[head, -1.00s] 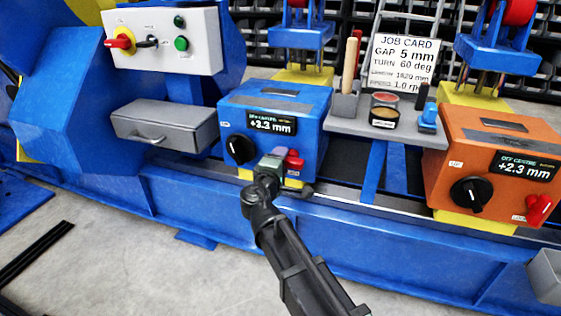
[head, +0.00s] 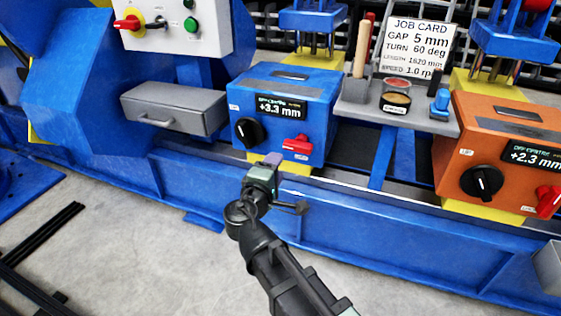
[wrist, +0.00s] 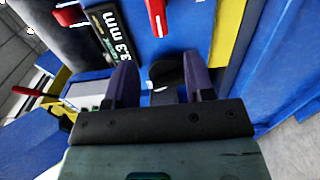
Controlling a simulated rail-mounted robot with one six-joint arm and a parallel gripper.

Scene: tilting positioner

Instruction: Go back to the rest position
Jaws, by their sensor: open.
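My gripper (head: 272,160) is open and empty, low in front of the blue box (head: 318,90) and apart from it. In the wrist view its two dark fingers (wrist: 157,78) point at the blue box front. The box display (head: 281,107) reads +3.3 mm. The box's black knob (head: 248,131) shows whole in the head view; in the wrist view the knob (wrist: 166,75) appears between the fingers, partly covered. The box's red lever (head: 297,145) lies just above and right of the gripper; nothing holds it. My arm extends down to the bottom edge.
An orange box (head: 508,120) with display +2.3 mm stands right. Between the boxes, a grey shelf (head: 425,120) holds tins and a job card (head: 414,48). A grey drawer (head: 172,108) and switch panel (head: 180,24) are left. A blue rail (head: 350,235) runs below; the floor in front is mostly clear.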

